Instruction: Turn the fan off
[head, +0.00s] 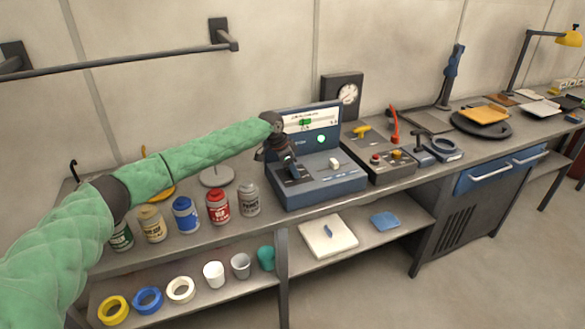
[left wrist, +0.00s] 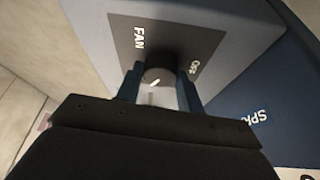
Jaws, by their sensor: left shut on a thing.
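A dark round fan knob (left wrist: 158,74) sits on a dark plate marked FAN, with OFF lettered to its right, in the left wrist view. A short pale pointer mark shows on it; which setting it points to is unclear. My left gripper (left wrist: 160,86) has its two blue fingers on either side of the knob and is shut on it. In the head view my left gripper (head: 288,168) reaches down to the left part of the blue console (head: 322,190) and hides the knob. A green light (head: 321,139) glows on the console's upright panel. My right gripper is out of view.
Several jars, including a red one (head: 218,206), stand left of the console on the bench. A grey control box (head: 380,166) with red and yellow controls stands close to its right. A wall rail (head: 130,62) runs above left.

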